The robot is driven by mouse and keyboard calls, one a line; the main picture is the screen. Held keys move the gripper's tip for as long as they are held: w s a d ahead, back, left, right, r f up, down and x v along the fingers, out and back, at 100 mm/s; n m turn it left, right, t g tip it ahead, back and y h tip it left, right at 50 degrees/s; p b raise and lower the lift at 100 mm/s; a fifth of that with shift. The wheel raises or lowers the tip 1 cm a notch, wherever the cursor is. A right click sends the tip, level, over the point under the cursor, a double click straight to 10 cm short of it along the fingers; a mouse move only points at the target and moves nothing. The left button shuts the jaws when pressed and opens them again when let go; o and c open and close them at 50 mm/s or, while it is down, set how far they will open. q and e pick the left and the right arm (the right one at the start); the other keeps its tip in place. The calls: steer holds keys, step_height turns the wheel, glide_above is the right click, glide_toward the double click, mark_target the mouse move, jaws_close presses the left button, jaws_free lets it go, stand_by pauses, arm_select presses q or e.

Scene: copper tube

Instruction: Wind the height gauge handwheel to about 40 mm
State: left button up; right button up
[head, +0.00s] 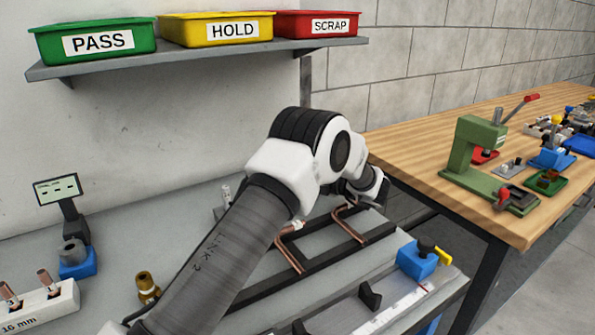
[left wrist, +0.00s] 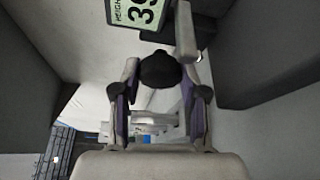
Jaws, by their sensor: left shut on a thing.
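The black handwheel knob (left wrist: 160,70) sits between the two fingers of my left gripper (left wrist: 160,85) in the left wrist view, and the gripper is shut on it. The height gauge display (left wrist: 138,12) is above it, turned sideways and cut off by the frame edge; it shows "HEIGHT" and digits beginning with 39. In the head view my left arm reaches across the bench, and its wrist end (head: 374,190) is at the back right. The handwheel and gauge are hidden behind the arm there. My right gripper is not in view.
Bent copper tubes (head: 290,250) lie on a dark rack (head: 325,262) beneath my arm. A blue clamp block (head: 415,260) is at front right. A small display (head: 57,189) stands at left. PASS (head: 95,40), HOLD (head: 215,29) and SCRAP (head: 318,23) bins sit on a shelf.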

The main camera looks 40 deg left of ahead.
arm_select(q)
steer(key=shift+m, duration=0.3)
steer(key=o, duration=1.1)
